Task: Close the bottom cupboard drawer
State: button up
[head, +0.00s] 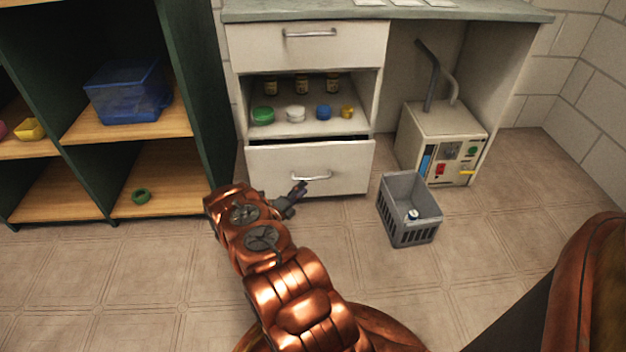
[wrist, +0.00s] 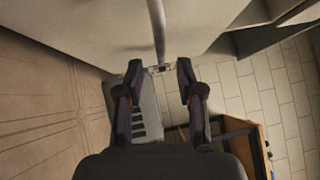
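The bottom drawer (head: 275,172) of the white cupboard is pulled out a little, with a dark gap above its front. Its front shows in the wrist view (wrist: 90,25) too. Its metal handle (head: 311,176) is a horizontal bar. My gripper (head: 299,190) is just in front of the drawer, low and close to the handle in the head view. In the wrist view my gripper (wrist: 160,70) is open and empty, and the handle (wrist: 158,30) lies just beyond the fingertips, lined up with the space between them. I cannot tell whether anything touches.
The top drawer (head: 308,46) is shut. Several jars and lids stand on the shelf (head: 290,129) between the drawers. A grey basket (head: 409,236) stands on the floor to the right, before a machine (head: 440,143). A green shelf unit (head: 196,80) is at left.

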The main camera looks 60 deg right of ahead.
aim_at(313, 178)
jog(key=shift+s+d+r+b, duration=0.15)
jog(key=shift+d+b, duration=0.25)
jog(key=shift+d, duration=0.75)
jog(key=shift+s+d+r+b, duration=0.15)
jog(key=shift+d+b, duration=0.25)
jog(key=shift+d, duration=0.7)
jog(key=shift+s+d+r+b, duration=0.15)
jog(key=shift+d+b, duration=0.25)
jog(key=shift+d, duration=0.75)
grip_shut()
